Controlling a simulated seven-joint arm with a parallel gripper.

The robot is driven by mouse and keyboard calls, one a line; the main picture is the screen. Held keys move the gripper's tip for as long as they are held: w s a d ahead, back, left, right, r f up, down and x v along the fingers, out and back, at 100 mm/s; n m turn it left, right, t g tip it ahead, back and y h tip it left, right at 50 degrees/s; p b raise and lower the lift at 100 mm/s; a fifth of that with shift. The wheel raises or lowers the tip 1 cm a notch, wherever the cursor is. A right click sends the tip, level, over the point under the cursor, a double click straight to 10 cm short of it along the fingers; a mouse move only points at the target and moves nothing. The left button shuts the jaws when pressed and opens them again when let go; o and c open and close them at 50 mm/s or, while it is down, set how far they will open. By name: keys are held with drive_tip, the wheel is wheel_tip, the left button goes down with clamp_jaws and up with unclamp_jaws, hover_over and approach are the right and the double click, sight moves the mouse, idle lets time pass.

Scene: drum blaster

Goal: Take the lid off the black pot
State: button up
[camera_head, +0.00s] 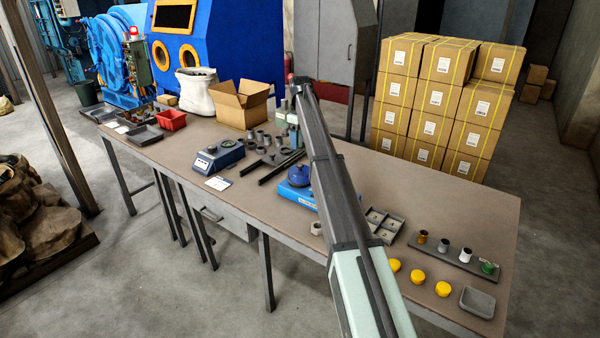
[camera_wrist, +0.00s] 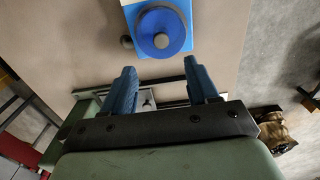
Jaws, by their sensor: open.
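A round blue lid-like top with a dark knob (camera_wrist: 162,40) sits on a blue base (camera_wrist: 178,12) in the wrist view, above and beyond my fingertips. In the head view this round blue piece (camera_head: 299,174) is on the table just left of my arm. Whether a black pot is under it cannot be told. My gripper (camera_wrist: 161,82) is open, with its two blue fingers apart and nothing held. The fingers are apart from the blue piece. In the head view my arm hides much of the gripper.
Dark bars (camera_head: 281,166) and several grey cylinders lie left of the blue base. Right of my arm are a divided grey tray (camera_head: 379,224), yellow caps (camera_head: 418,275), a dark rack (camera_head: 455,254) of small cups and a grey dish (camera_head: 477,301). A cardboard box (camera_head: 241,103) stands farther back.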

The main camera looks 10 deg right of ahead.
sight(300, 164)
wheel_tip(300, 164, down, 10)
drive_tip(key=shift+s+f, duration=0.15)
drive_tip(key=shift+f, duration=0.05)
idle(0.4)
clamp_jaws()
idle(0.5)
